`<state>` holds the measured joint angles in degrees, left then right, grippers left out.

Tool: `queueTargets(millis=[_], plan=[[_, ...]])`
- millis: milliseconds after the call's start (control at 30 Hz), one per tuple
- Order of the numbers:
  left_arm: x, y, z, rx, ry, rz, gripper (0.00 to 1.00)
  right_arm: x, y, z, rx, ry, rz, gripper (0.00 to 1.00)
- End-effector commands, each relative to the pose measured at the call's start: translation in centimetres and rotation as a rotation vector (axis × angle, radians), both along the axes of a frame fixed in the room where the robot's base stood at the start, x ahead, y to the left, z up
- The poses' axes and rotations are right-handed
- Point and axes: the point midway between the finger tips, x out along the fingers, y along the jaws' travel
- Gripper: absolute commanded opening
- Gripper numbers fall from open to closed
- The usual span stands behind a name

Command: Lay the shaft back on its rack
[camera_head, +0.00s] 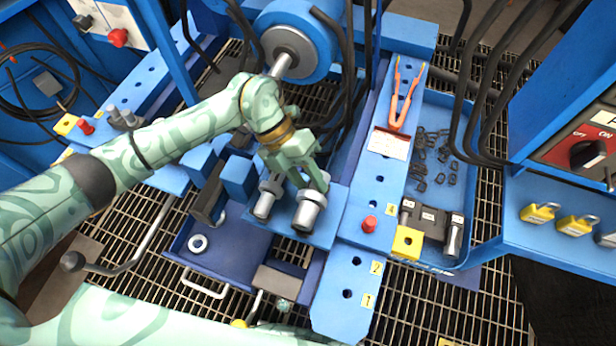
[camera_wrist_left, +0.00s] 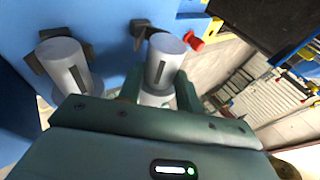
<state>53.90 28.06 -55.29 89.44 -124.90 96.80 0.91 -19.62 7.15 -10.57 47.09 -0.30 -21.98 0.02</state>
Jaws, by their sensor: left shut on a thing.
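Two silver stepped shafts stand beside each other on a blue block in the middle of the head view, a left one (camera_head: 266,196) and a right one (camera_head: 310,208). My left gripper (camera_head: 312,177) reaches down from the left and is shut at the top of the right shaft. In the left wrist view a grey slotted shaft (camera_wrist_left: 164,64) shows between the fingers, with a second slotted shaft (camera_wrist_left: 66,66) free to its left. The fingertips are partly hidden. I cannot tell which part is the rack. My right gripper is not in view.
A blue rail (camera_head: 368,190) with holes and a red knob (camera_head: 369,224) runs right of the shafts. Beyond it a blue tray (camera_head: 433,108) holds small dark clips. A blue drum (camera_head: 292,42) and black hoses stand behind. A drawer with a ring (camera_head: 198,243) is at front left.

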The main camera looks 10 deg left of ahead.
Motion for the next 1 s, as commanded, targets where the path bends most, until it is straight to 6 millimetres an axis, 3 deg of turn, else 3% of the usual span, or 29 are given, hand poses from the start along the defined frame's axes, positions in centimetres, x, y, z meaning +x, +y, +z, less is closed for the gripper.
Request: queueTargets(millis=[867,900,967,1000], plan=[[0.1,-0.1,-0.9,-0.004,-0.001,0.000,0.00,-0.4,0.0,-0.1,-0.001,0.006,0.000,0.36],[0.1,-0.1,-0.9,-0.005,-0.001,0.000,0.41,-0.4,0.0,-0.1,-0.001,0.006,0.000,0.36],[0.1,-0.1,-0.9,-0.004,-0.001,0.000,0.57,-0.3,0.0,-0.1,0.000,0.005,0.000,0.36],[0.1,-0.1,-0.9,-0.003,0.000,0.000,0.61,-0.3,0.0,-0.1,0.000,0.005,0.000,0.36]])
